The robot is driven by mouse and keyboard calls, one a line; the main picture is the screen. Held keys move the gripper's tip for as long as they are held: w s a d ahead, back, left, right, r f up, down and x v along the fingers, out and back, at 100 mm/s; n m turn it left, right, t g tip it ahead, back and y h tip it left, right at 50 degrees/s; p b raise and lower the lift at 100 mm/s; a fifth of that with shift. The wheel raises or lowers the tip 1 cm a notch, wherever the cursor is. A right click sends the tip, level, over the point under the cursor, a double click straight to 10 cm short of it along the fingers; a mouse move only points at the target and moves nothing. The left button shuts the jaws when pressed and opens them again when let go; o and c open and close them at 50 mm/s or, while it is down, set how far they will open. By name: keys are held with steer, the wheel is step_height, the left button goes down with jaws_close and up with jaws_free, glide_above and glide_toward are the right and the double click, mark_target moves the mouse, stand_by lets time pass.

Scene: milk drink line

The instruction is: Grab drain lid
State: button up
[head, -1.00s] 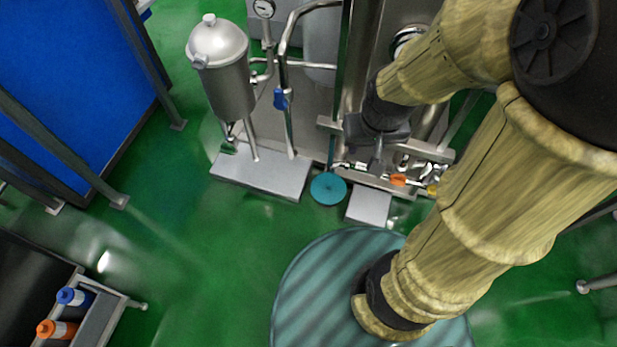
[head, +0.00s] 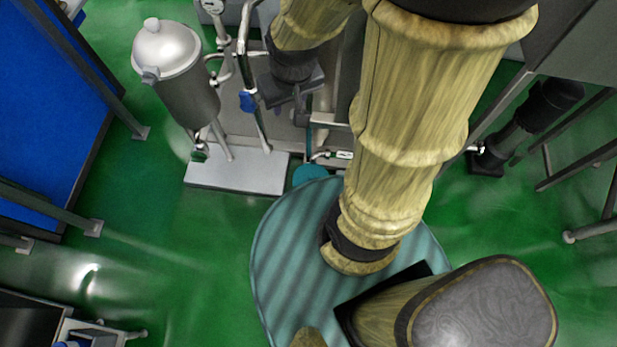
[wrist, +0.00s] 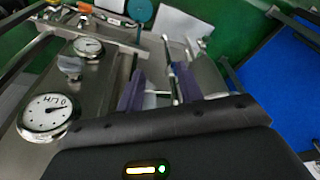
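A round teal disc, which looks like the drain lid (head: 309,174), lies on the green floor just right of the white base plate. My arm hides part of its surroundings. In the wrist view the same teal lid (wrist: 140,10) shows at the top edge, beyond the steel panel and pipes. My gripper (wrist: 160,88) has its two purple-grey fingers apart, with pipework visible between them and nothing held. In the head view my gripper (head: 302,108) is above and beyond the lid, in front of the machine, and apart from the lid.
A steel canister (head: 187,90) on a white plate (head: 240,168) stands left of the lid. Pipes and a blue valve (head: 248,101) are close to my gripper. Pressure gauges (wrist: 48,113) show in the wrist view. Open green floor lies at front left.

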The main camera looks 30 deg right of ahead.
steer(key=shift+o, duration=1.1)
steer(key=shift+s, duration=0.15)
steer(key=shift+o, duration=0.7)
steer(key=shift+f, duration=0.3)
steer(key=w+f+n+h+b, duration=0.4)
steer(key=f+n+b, duration=0.3)
steer(key=f+b, duration=1)
steer(key=w+d+f+n+t+h+b, duration=0.1)
steer(key=w+f+n+h+b, duration=0.3)
steer(key=f+b, duration=1.3)
steer(key=w+f+n+t+h+b, duration=0.1)
steer(key=w+f+n+h+b, duration=0.3)
steer(key=f, duration=4.8)
steer(key=w+n+b, duration=0.1)
steer(key=n+b, duration=0.6)
steer(key=b, duration=0.7)
steer(key=shift+w+d+f+h, duration=0.2)
steer(key=shift+d+h, duration=0.1)
steer(key=shift+h, duration=0.1)
steer(key=shift+s, duration=0.1)
